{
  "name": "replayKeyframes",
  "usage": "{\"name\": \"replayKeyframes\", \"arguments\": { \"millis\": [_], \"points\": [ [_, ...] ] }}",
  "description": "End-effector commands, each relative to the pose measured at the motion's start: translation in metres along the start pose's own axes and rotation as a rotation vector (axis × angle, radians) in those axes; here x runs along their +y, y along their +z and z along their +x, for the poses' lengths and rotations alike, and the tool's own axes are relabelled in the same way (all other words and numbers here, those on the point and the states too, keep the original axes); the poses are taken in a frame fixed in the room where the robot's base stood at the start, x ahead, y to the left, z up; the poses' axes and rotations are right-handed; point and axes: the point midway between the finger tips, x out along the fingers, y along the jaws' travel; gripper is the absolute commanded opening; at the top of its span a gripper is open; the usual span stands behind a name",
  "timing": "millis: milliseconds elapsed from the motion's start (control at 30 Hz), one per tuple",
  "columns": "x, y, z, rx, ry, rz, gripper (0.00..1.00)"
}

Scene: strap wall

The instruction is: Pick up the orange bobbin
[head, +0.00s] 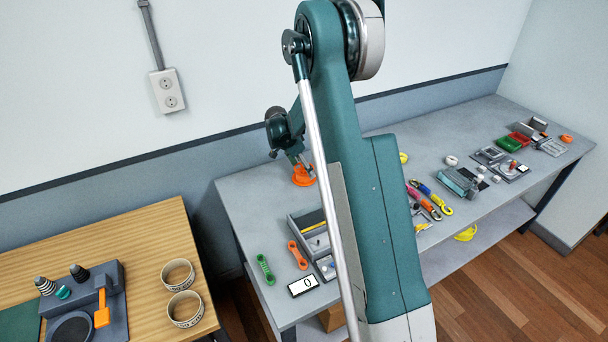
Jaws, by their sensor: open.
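An orange object that looks like the bobbin (303,180) stands on the grey bench near its back left, in the head view. It seems to have a wide round base and a narrower upper part. My gripper (301,168) is open and points down right at it. The fingertips overlap its top in the picture; I cannot tell whether they are around it or just above it, or whether they touch. My own arm hides the bench to the right of it.
A grey tray (295,222), an orange link-shaped piece (298,255), a green one (265,269) and a display (303,286) lie in front. Coloured tools (433,198) and a small orange round thing (567,138) lie further right. The wall is close behind; the bench's left end is near.

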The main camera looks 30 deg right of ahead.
Motion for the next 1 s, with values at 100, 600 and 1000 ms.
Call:
{"name": "replayKeyframes", "arguments": {
  "millis": [100,600,1000],
  "points": [
    [0.0004,0.0000,0.0039,0.000,0.000,0.000,0.69],
    [0.0004,-0.0001,0.0038,0.000,0.000,0.000,0.69],
    [0.0004,-0.0002,0.0037,0.000,0.000,0.000,0.39]
  ]
}}
